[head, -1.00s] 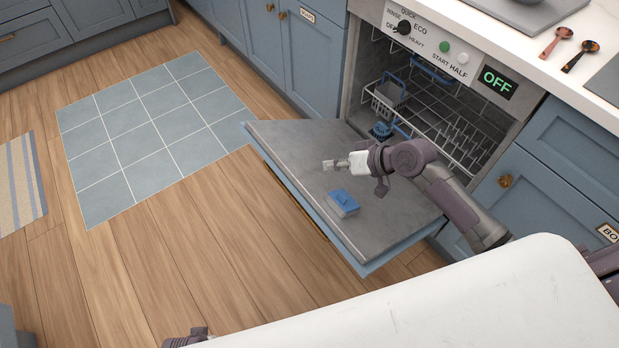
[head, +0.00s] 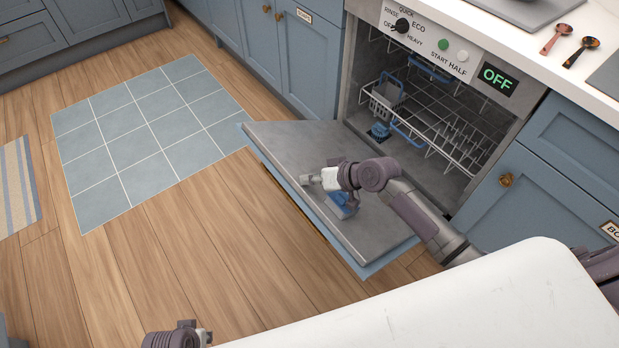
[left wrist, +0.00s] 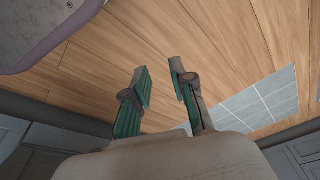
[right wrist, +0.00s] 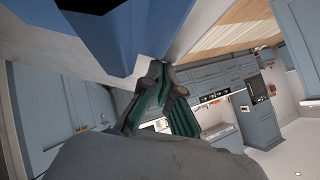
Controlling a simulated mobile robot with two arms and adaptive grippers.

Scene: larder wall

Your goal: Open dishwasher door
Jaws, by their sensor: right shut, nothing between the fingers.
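The dishwasher door (head: 300,150) is swung down and lies open, its grey inner face up, with a blue dispenser lid (head: 343,205) on it. The dishwasher interior (head: 440,110) with its racks is exposed. My right gripper (head: 306,180) is shut and empty over the inner face of the door, close to its outer edge; I cannot tell whether it touches. In the right wrist view its fingers (right wrist: 163,72) are together, with a blue part close above them. My left gripper (left wrist: 162,72) is open and empty above the wooden floor, at the lower edge of the head view.
The control panel (head: 430,42) shows an OFF display (head: 497,79). Blue cabinets (head: 545,180) stand on both sides. Spoons (head: 556,38) lie on the white counter. The wooden floor (head: 190,240) and tiled patch (head: 150,135) in front are clear.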

